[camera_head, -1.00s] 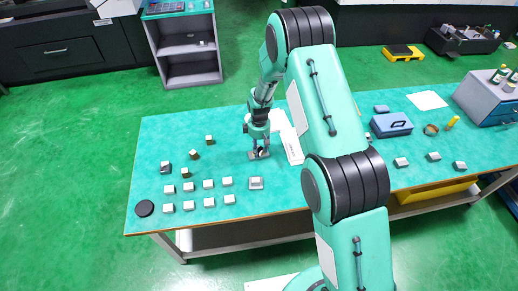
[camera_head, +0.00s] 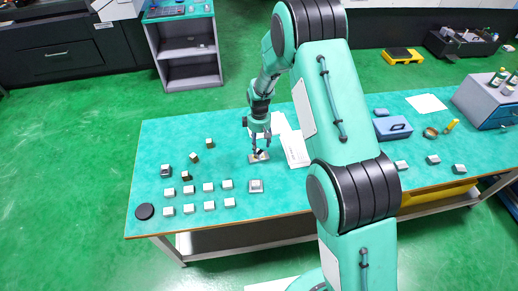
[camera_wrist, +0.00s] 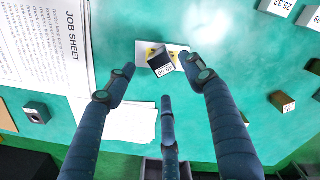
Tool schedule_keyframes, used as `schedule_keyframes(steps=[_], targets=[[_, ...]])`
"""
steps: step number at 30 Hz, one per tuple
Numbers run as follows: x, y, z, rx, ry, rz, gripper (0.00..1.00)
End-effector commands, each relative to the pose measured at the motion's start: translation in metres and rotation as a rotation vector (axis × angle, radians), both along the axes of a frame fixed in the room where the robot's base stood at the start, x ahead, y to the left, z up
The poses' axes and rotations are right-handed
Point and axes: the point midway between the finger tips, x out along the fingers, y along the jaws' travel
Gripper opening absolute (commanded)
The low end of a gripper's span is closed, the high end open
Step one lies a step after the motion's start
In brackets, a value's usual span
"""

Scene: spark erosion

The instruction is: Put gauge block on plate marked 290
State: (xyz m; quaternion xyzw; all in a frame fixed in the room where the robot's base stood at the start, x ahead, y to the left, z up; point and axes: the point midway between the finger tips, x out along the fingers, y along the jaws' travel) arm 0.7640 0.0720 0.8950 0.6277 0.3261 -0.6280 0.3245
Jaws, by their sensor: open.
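A small block (camera_wrist: 160,62) with a dark face and a pale labelled face sits on a light plate (camera_wrist: 178,49); the label is too small to read surely. In the head view the block (camera_head: 259,153) is dark on its grey plate (camera_head: 253,158). I cannot tell whether it lies flat or leans, and no 290 mark is readable. My gripper (camera_head: 260,140) is just above it. In the wrist view its three fingers (camera_wrist: 163,85) are spread around the block, apart from it and empty.
A second plate (camera_head: 256,190) with a block on it lies nearer the front edge. Several small blocks (camera_head: 189,190) stand to the left, with a black disc (camera_head: 145,211). A job sheet (camera_head: 295,149) lies to the right. A blue box (camera_head: 392,128) is farther right.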

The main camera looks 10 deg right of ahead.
Motion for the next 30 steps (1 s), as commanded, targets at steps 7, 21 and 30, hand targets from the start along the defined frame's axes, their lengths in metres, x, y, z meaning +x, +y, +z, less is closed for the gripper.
schedule_keyframes(steps=[7,21,30], targets=[[0.001,0.0,0.04,0.0,-0.001,0.0,0.53],[0.0,0.0,0.06,0.0,0.0,0.0,0.53],[0.0,0.0,0.06,0.0,0.0,0.0,0.53]])
